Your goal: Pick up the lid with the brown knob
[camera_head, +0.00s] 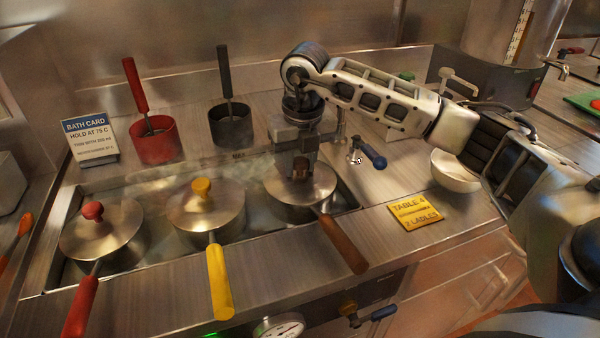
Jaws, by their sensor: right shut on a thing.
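The steel lid (317,184) with the brown knob (300,168) sits on the rightmost pan in the bath, whose handle (342,245) is brown. My right gripper (300,166) points down from above and is shut on the brown knob. The lid looks level and on the pan's rim; I cannot tell any gap. My fingers hide part of the knob. My left gripper is not in view.
Pans with a yellow-knobbed lid (206,207) and a red-knobbed lid (100,228) stand to the left in the bath. A red pot (157,146) and a dark pot (231,129) stand behind. A blue-handled tap (373,155), yellow card (415,213) and white bowl (455,176) are at right.

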